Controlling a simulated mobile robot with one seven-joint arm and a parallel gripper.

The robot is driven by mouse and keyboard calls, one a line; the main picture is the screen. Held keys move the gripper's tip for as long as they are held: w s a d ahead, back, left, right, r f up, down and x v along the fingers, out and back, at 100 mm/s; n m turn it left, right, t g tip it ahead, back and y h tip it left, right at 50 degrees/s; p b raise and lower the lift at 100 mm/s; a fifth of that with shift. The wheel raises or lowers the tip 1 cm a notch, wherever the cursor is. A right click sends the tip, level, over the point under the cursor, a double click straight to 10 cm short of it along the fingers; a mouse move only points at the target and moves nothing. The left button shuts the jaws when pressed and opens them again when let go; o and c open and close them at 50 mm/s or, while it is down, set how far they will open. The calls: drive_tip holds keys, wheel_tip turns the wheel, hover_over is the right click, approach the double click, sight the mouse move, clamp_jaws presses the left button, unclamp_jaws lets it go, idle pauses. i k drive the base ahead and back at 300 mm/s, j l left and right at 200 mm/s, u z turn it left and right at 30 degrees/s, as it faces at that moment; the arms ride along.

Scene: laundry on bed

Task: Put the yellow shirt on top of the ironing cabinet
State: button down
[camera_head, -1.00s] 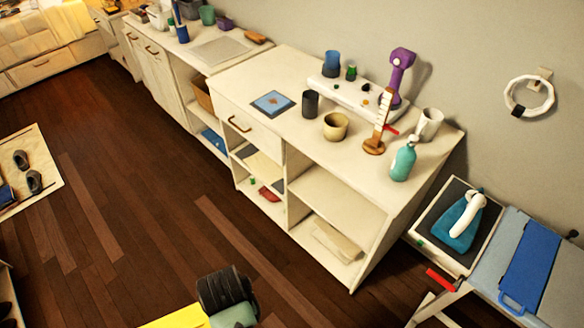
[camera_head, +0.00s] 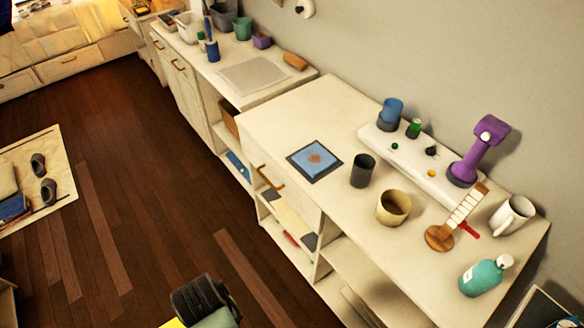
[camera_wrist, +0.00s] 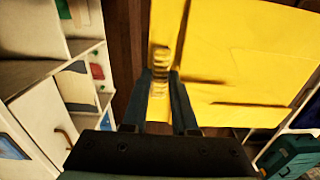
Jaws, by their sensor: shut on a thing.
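The yellow shirt (camera_wrist: 235,50) hangs from my gripper (camera_wrist: 160,88) as a broad, flat panel in the wrist view, bunched between the fingertips. My gripper is shut on it. In the head view only a sliver of the shirt (camera_head: 172,323) shows at the bottom edge beside my wrist; the fingertips are hidden there. A pale cabinet (camera_head: 300,110), which seems to be the ironing cabinet, stands to the right of my arm, with a drawer and open shelves. The shirt is apart from its top.
On that top stand a blue picture tile (camera_head: 314,160), a dark cup (camera_head: 363,170), a beige pot (camera_head: 393,207), a teal bottle (camera_head: 482,276), a white mug (camera_head: 512,215) and a purple device (camera_head: 478,152).

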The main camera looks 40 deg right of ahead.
sight(307, 112)
drive_tip(key=i+l, duration=0.2)
drive_tip(key=i, duration=0.25)
drive_tip(key=i+l, duration=0.25)
drive_tip(key=i, duration=0.15)
drive_tip(key=i+l, duration=0.2)
drive_tip(key=i, duration=1.55)
drive_tip(key=i+z, duration=0.3)
drive_tip(key=i, duration=0.15)
drive_tip(key=i+j+z, duration=0.25)
drive_tip(key=i, duration=0.15)
drive_tip(key=z, duration=2.45)
